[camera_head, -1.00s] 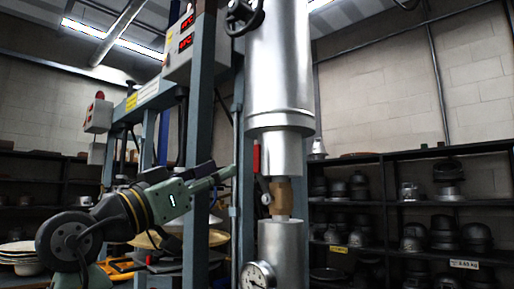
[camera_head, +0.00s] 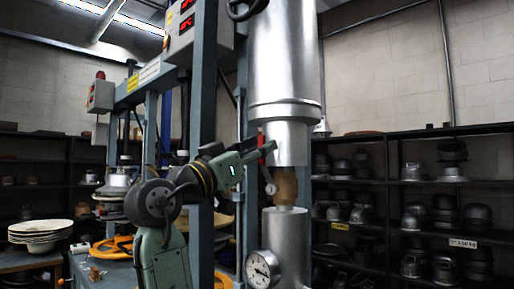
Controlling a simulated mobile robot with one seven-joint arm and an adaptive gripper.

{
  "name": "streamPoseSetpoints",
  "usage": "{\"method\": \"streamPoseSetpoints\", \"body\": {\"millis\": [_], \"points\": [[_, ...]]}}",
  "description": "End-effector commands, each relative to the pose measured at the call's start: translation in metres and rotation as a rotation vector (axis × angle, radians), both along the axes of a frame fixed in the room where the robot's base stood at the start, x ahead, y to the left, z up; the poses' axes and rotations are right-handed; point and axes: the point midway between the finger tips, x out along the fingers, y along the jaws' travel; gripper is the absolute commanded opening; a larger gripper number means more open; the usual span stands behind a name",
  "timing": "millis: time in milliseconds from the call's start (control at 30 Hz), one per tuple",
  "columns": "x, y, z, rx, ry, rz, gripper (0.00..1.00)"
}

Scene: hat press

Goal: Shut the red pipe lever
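The red pipe lever (camera_head: 261,148) stands roughly upright in front of the silver pipe. Its lower end meets a pale pivot (camera_head: 270,187) at the left side of the brass valve (camera_head: 286,186). My gripper (camera_head: 268,150) reaches in from the left, and its fingertips overlap the upper part of the lever in the picture. I cannot tell whether they touch it or are in front of or behind it. The gap between the fingers is too small to make out.
The wide silver pipe (camera_head: 284,65) rises above the valve, and a lower pipe with a round gauge (camera_head: 262,268) stands below it. A blue-grey press post (camera_head: 203,80) stands close behind my arm. Black shelves with metal hat moulds (camera_head: 413,214) line the right side.

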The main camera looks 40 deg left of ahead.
Motion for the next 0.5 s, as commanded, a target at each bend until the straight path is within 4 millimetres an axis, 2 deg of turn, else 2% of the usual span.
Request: {"method": "streamPoseSetpoints", "body": {"millis": [67,500], "points": [[0.0,0.0,-0.0002,0.0,0.0,0.0,0.34],[-0.0003,-0.0001,0.0,0.0,0.0,0.0,0.05]]}}
